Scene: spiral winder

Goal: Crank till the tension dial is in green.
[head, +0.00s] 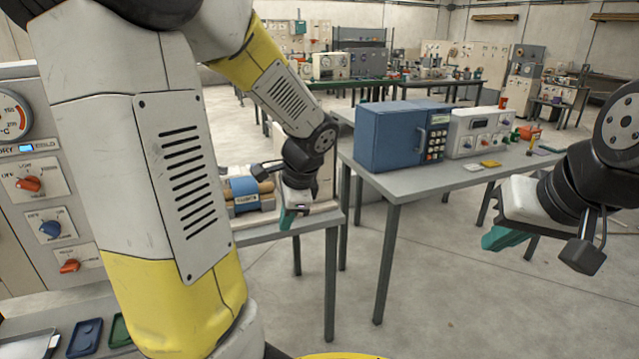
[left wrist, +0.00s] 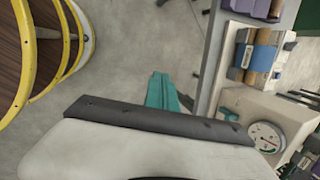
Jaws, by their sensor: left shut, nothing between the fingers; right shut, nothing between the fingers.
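The winder stands on the near table, largely hidden behind my left arm in the head view. Its blue-wrapped brown roll (head: 243,188) shows there and also in the left wrist view (left wrist: 262,55). In the left wrist view, a round white tension dial (left wrist: 266,137) sits on a cream housing (left wrist: 245,104); its needle is too small to read. I cannot make out the crank. My left gripper (head: 287,219) is shut and empty, its teal fingers (left wrist: 163,92) beside the table edge, apart from the dial. My right gripper (head: 503,238) is shut and empty over the floor at right.
A second grey table (head: 395,186) at the right holds a blue oven-like box (head: 395,135) and a white control unit (head: 478,132). A panel with knobs (head: 45,200) stands at far left. A yellow-rimmed round thing (left wrist: 80,40) is at left in the wrist view. The floor between is clear.

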